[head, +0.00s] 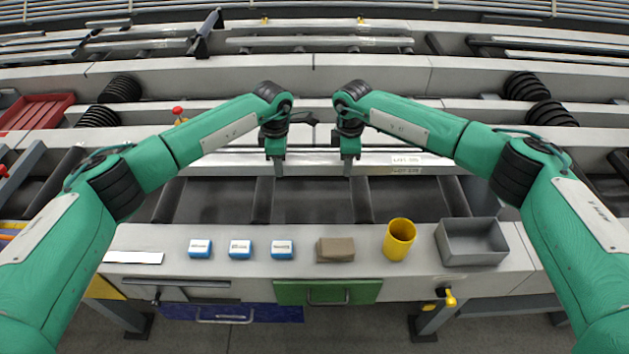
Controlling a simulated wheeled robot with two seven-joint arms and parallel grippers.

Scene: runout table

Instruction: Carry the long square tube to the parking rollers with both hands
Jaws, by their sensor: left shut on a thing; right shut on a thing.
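A long pale square tube (325,160) lies crosswise in the middle of the head view, with a white label near its right part. My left gripper (277,166) is shut on it left of its middle. My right gripper (348,166) is shut on it a short way to the right. The fingertips are small and partly merge with the tube. Dark rollers (264,200) run front to back in the grey bed just nearer than the tube. I cannot tell whether the tube touches them. A second label lies just below the first, perhaps on another bar.
The front ledge (350,238) holds several blue boxes (240,249), a brown block (335,249), a yellow cup (399,239) and a grey bin (472,241). A red tray (38,112) is at far left. More bars lie on racks at the back.

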